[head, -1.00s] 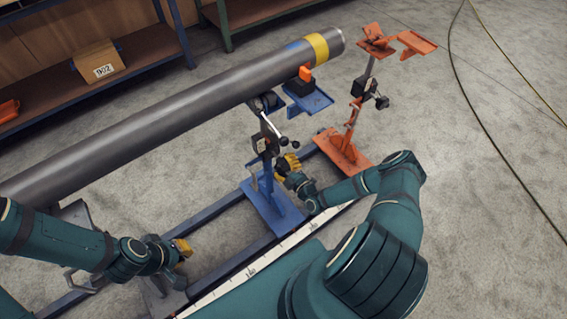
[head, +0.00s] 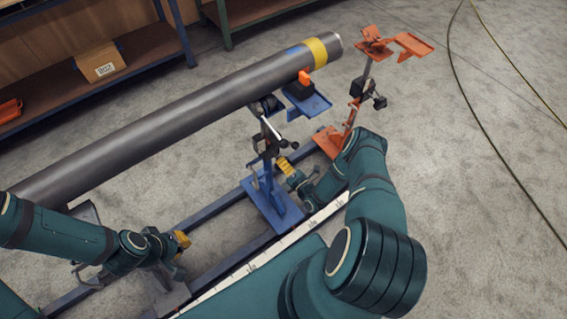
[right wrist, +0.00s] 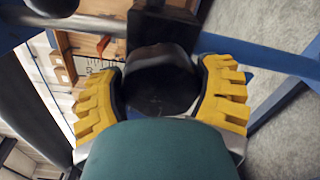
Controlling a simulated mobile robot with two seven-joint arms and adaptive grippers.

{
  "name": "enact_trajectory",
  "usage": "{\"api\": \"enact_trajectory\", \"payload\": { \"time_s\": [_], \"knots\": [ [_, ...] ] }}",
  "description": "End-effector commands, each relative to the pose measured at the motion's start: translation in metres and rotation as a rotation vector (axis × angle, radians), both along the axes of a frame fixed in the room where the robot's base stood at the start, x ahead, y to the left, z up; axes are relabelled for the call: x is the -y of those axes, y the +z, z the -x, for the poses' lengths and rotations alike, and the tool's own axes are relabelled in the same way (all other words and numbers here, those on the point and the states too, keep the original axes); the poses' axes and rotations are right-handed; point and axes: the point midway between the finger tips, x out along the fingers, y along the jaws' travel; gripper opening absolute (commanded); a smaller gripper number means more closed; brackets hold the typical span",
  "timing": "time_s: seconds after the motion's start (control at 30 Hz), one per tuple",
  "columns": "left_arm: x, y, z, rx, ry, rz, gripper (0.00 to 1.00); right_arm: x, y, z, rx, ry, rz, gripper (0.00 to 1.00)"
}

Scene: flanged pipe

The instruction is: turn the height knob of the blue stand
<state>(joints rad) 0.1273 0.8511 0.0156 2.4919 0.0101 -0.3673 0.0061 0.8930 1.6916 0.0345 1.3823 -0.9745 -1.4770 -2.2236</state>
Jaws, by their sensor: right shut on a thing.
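The blue stand (head: 272,205) stands on the rail frame with its post under the pipe (head: 170,118). My right gripper (head: 284,167) is at the right side of the post. In the right wrist view its yellow fingers (right wrist: 163,92) are closed on the sides of a round black knob (right wrist: 158,75), the height knob, in front of a dark block on the post. The knob is hidden behind the gripper in the head view. My left gripper (head: 183,240) is low at the left, near the rails and away from the blue stand; its finger gap is unclear.
An orange stand (head: 352,115) stands right of the blue one, close behind my right arm. A lever with a dark ball end (head: 293,144) sticks out above my right gripper. A white measuring strip (head: 285,240) runs along the rail.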

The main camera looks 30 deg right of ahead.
Motion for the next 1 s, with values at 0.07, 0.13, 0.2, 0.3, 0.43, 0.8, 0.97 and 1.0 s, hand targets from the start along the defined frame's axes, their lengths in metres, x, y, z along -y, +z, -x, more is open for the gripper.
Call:
{"api": "enact_trajectory", "payload": {
  "time_s": [0.07, 0.13, 0.2, 0.3, 0.43, 0.8, 0.97, 1.0],
  "knots": [
    [-0.0001, 0.0024, -0.0006, 0.002, 0.002, 0.0, 0.0, 0.0012, 0.0026, -0.0016, 0.008, -0.002, 0.041, 0.35],
    [-0.0002, 0.0033, -0.001, 0.002, 0.002, 0.0, 0.0, 0.0009, 0.0024, -0.0016, 0.01, -0.001, 0.07, 0.35],
    [-0.0003, 0.0041, -0.0012, 0.002, 0.002, 0.0, 0.0, 0.0011, 0.0025, -0.0017, 0.012, -0.001, 0.091, 0.35],
    [-0.0003, 0.0048, -0.0015, 0.003, 0.002, 0.0, 0.0, 0.0018, 0.0024, -0.0015, 0.015, -0.003, 0.115, 0.35],
    [-0.0003, 0.0051, -0.0016, 0.004, 0.003, -0.001, 0.0, 0.002, 0.0023, -0.0016, 0.016, -0.003, 0.131, 0.35],
    [-0.0003, 0.0051, -0.0016, 0.004, 0.003, 0.0, 0.0, 0.002, 0.0023, -0.0017, 0.016, -0.004, 0.134, 0.35],
    [-0.0003, 0.0051, -0.0015, 0.003, 0.002, 0.0, 0.0, 0.0015, 0.0018, -0.0013, 0.015, -0.003, 0.133, 1.0],
    [-0.0003, 0.0051, -0.0015, 0.003, 0.002, 0.0, 0.0, 0.0012, 0.0016, -0.0011, 0.015, -0.003, 0.133, 1.0]
  ]
}}
